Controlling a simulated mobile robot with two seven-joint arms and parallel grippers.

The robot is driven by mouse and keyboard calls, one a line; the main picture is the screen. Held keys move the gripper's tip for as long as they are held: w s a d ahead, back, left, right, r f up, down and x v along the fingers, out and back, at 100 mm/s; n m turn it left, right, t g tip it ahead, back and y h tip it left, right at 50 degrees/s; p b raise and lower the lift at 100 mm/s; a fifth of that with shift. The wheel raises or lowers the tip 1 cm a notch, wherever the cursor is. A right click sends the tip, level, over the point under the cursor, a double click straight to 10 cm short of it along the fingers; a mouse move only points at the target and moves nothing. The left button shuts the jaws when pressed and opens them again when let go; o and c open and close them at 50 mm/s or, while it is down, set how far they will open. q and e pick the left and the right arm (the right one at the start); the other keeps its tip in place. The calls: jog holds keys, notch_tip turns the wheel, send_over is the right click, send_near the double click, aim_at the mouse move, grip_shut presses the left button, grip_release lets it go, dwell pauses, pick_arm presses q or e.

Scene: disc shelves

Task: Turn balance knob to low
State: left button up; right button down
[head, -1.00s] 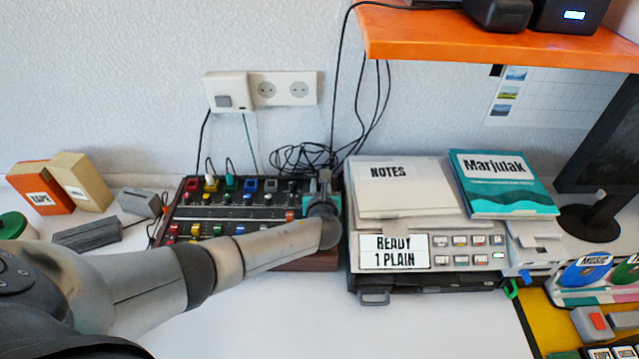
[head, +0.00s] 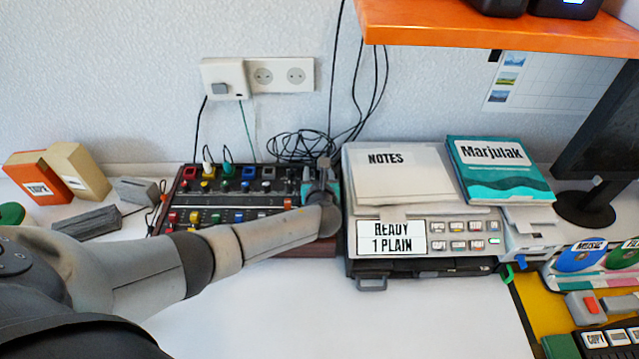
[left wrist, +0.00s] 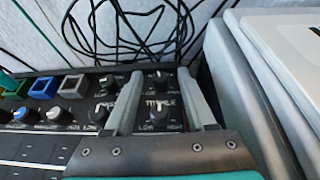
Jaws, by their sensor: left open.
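The mixer panel (head: 290,248) with several coloured knobs lies on the desk against the wall. My left gripper (head: 324,178) is above its far right end, and the arm hides part of the panel. In the left wrist view the open fingers (left wrist: 159,76) point down at the panel's right corner. A small black knob (left wrist: 157,77) sits between the fingertips. A second black knob (left wrist: 160,108), with a label above it and low and high marks below, shows between the fingers. No balance label is readable. My right gripper is not in view.
A grey machine with papers (head: 405,185) and a teal book (head: 500,175) stands close to the panel's right. Cables (head: 300,145) lie behind the panel. An orange shelf (head: 500,35) hangs above right. The front desk (head: 400,320) is clear.

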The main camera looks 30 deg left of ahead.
pick_arm(q)
jog(key=p+v, duration=0.5)
jog(key=v, duration=0.8)
jog(key=shift+s+r, duration=0.1)
jog(key=shift+r, duration=0.05)
jog(key=shift+s+d+r, duration=0.25)
jog(key=shift+s+d, duration=0.1)
jog(key=shift+s, duration=0.25)
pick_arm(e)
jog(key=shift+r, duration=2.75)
pick_arm(q)
jog(key=shift+c, duration=0.2)
